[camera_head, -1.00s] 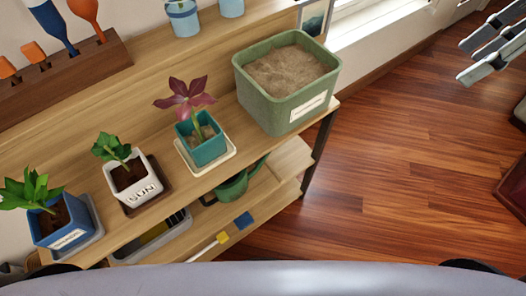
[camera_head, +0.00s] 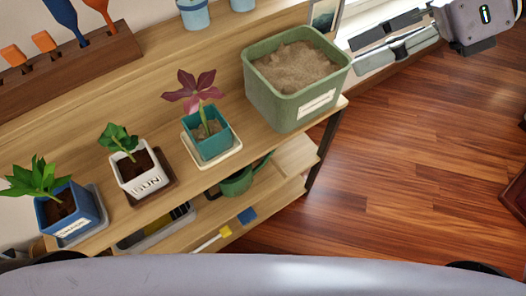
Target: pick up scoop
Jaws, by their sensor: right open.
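In the head view, a dark wooden holder (camera_head: 72,62) stands at the upper left of the shelf. A blue tool (camera_head: 65,15) and an orange tool (camera_head: 102,12) stand upright in it, cut off by the top edge. Two shorter orange pieces (camera_head: 44,42) stand to their left. I cannot tell for sure which is the scoop. My right gripper (camera_head: 353,55) is at the upper right with its two fingers apart, pointing left, empty. It is just right of the green sand bin, far from the holder. My left gripper is out of view.
The green bin of sand (camera_head: 262,100) sits at the shelf's right end. Potted plants in teal (camera_head: 208,143), white (camera_head: 146,182) and blue (camera_head: 74,220) pots line the front. A green watering can (camera_head: 237,184) is on the lower shelf.

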